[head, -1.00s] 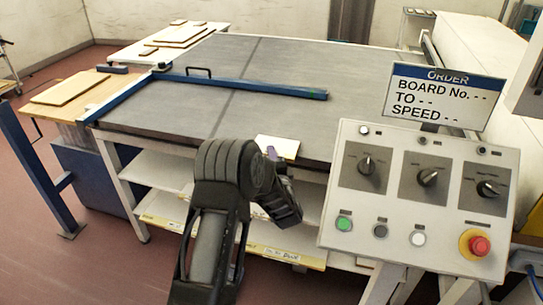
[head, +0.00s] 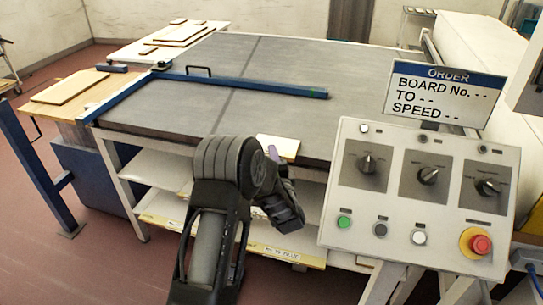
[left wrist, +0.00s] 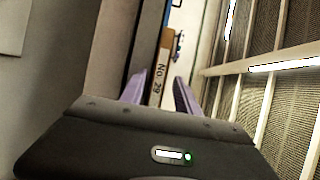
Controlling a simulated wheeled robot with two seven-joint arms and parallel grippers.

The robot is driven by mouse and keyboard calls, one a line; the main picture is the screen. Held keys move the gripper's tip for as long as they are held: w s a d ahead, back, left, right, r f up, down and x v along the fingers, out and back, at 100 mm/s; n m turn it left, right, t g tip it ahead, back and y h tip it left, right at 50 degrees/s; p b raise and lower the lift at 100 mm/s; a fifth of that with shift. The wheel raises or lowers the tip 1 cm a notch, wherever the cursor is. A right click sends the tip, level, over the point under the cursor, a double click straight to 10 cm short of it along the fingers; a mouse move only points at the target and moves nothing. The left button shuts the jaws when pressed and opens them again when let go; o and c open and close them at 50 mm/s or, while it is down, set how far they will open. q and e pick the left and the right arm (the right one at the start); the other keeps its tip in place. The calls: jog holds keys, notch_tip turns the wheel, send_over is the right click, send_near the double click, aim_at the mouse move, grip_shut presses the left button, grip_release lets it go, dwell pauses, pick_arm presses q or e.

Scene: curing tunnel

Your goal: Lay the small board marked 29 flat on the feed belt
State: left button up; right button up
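The small pale board (head: 283,147) is at the front edge of the grey feed belt (head: 270,110), just beyond my left gripper (head: 276,158). It looks roughly level; I cannot tell whether its whole underside touches the belt. In the left wrist view its brown edge (left wrist: 163,70) carries the label "No. 29". The two purple fingers of my left gripper (left wrist: 160,88) stand on either side of that edge, with a narrow gap on each side, so it looks open. My left wrist hides part of the belt front. My right gripper is not in view.
A blue bar (head: 250,87) with a handle crosses the belt behind the board. The control panel (head: 420,195) with an order sign (head: 445,95) stands at the right. Shelves (head: 160,170) with labelled boards lie under the belt. Side tables at left hold other boards (head: 70,87).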

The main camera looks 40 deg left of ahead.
pick_arm(q)
jog(key=v, duration=0.5)
jog(key=shift+s+d+b, duration=0.15)
jog(key=shift+s+b, duration=0.05)
jog(key=shift+b, duration=0.15)
jog(key=shift+f, duration=0.1)
jog(key=s+d+f+n+g+h, duration=0.2)
jog(key=s+d+f+h, duration=0.25)
jog(key=d+f, duration=0.6)
jog(key=s+d+f+n+g+h, duration=0.25)
jog(key=d+f+h, duration=0.35)
jog(key=d+f, duration=0.45)
jog(key=s+d+f+n+g+h, duration=0.3)
jog(key=s+d, duration=0.4)
jog(key=s, duration=0.5)
jog(key=s+d+f+n+g+h, duration=0.3)
jog(key=s+d+f, duration=0.3)
jog(key=s, duration=0.6)
jog(key=shift+s+d+f+g, duration=0.35)
jog(key=shift+d+g, duration=0.5)
jog(key=shift+d, duration=0.4)
jog(key=shift+w+h, duration=0.1)
jog(key=shift+h, duration=0.15)
